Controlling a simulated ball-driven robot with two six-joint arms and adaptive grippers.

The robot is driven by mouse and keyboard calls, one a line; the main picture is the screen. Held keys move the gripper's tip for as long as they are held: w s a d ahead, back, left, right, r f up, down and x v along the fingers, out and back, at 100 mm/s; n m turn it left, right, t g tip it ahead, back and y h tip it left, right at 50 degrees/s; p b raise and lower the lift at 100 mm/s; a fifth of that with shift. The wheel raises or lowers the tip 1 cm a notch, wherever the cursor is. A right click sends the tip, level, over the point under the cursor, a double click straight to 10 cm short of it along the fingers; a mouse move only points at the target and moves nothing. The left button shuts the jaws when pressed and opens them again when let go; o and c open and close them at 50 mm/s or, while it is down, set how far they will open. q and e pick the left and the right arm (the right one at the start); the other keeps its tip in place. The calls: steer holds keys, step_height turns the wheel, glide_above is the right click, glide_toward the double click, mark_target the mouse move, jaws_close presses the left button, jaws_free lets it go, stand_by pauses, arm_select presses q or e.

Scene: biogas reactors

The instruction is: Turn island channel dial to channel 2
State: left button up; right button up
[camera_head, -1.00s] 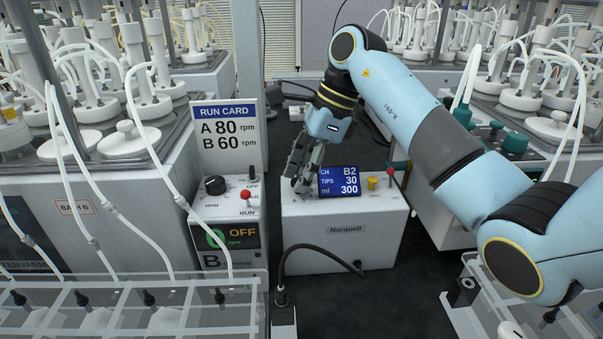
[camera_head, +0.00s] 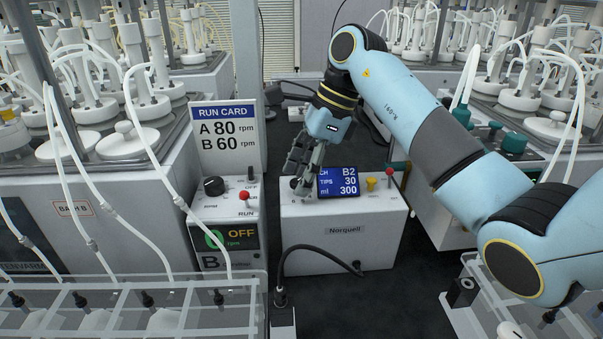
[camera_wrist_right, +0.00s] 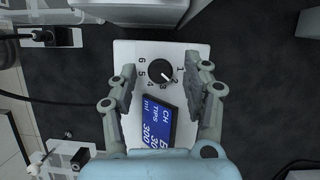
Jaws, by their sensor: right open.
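The island's white box, labelled Norquell (camera_head: 345,229), stands in the middle of the head view. Its black channel dial (camera_wrist_right: 161,70) shows in the right wrist view, ringed by printed numbers. The dial's white pointer slants down-right towards the 2 and 3 side; I cannot tell the exact number. The blue display (camera_head: 338,182) reads CH B2, TIPS 30, ml 300. My right gripper (camera_head: 299,187) is over the left end of the box top and hides most of the dial. In the wrist view its open fingers (camera_wrist_right: 163,72) stand either side of the dial, apart from it.
A yellow knob (camera_head: 372,183) and a red-knobbed lever (camera_head: 390,174) stand right of the display. The reactor panel at left has a black knob (camera_head: 214,186) and a red toggle (camera_head: 244,196). The run card (camera_head: 225,137) stands behind it. A black cable (camera_head: 305,249) loops in front.

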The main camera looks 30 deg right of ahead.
steer(key=v, duration=0.7)
steer(key=shift+d+r, duration=0.1)
